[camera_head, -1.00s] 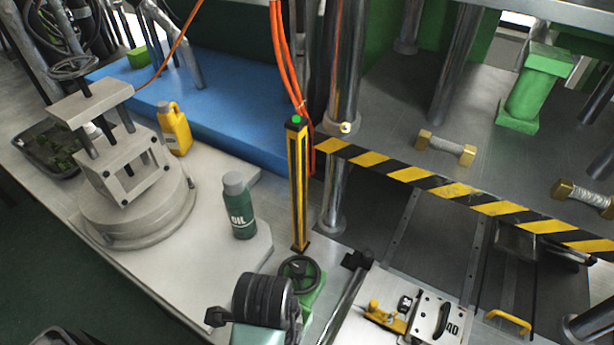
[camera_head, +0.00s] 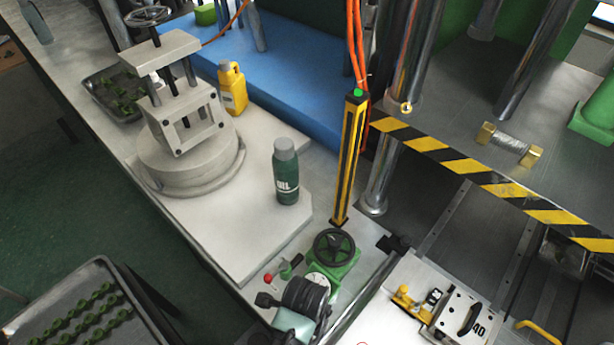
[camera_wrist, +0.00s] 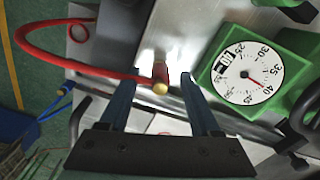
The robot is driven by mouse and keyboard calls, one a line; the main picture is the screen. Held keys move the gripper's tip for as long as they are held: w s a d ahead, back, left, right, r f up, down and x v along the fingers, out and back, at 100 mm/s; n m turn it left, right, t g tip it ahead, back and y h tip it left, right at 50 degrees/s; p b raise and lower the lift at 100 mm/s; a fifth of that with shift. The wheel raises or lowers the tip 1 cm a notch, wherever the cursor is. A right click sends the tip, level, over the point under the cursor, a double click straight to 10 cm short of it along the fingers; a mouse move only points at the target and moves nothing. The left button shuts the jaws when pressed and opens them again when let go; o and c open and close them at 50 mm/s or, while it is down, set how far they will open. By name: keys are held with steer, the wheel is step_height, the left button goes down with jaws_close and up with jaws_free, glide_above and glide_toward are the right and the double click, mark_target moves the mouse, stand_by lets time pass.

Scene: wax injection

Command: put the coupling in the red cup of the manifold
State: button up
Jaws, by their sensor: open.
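In the wrist view a red hose ends in a red fitting with a brass tip, which looks like the coupling (camera_wrist: 160,82). My gripper (camera_wrist: 156,86) is open, with one blue-grey finger on each side of this fitting. Gaps show between the fitting and both fingers; I cannot tell its depth relative to the fingertips. In the head view a small red end (camera_head: 268,279) shows near the dark end of my arm; I cannot tell whether it is the same piece. I cannot make out the manifold or its red cup for certain.
A green block with a white dial gauge (camera_wrist: 248,74) stands close right of my gripper. In the head view are a handwheel (camera_head: 335,248), a green oil bottle (camera_head: 286,172), a yellow-black post (camera_head: 349,160) and a tray of green parts (camera_head: 85,315).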

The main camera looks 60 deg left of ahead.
steer(key=shift+f, duration=0.25)
jaws_close()
steer(key=shift+r, duration=0.15)
